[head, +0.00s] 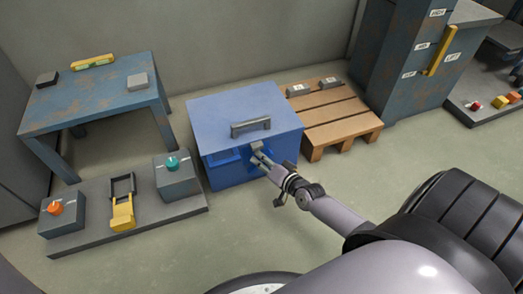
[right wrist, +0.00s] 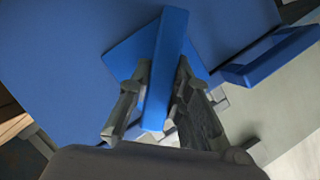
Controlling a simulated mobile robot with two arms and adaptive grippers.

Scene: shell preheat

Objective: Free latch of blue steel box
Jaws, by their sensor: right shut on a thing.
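The blue steel box (head: 222,112) stands on the floor with its lid down and a grey handle (head: 250,127) on top. My right gripper (head: 258,156) is at the middle of its front face, near the lid edge. In the right wrist view, the two fingers of my right gripper (right wrist: 162,88) are shut on the latch, a flat blue bar (right wrist: 166,45) with a blue plate behind it. In the head view the gripper mostly hides the latch. The wrist view does not show clearly whether the latch is still hooked. My left gripper is not in view.
A wooden pallet (head: 340,121) stands close on the right. A grey platform (head: 140,218) with control boxes and a blue table (head: 93,95) are on the left. Floor in front is clear.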

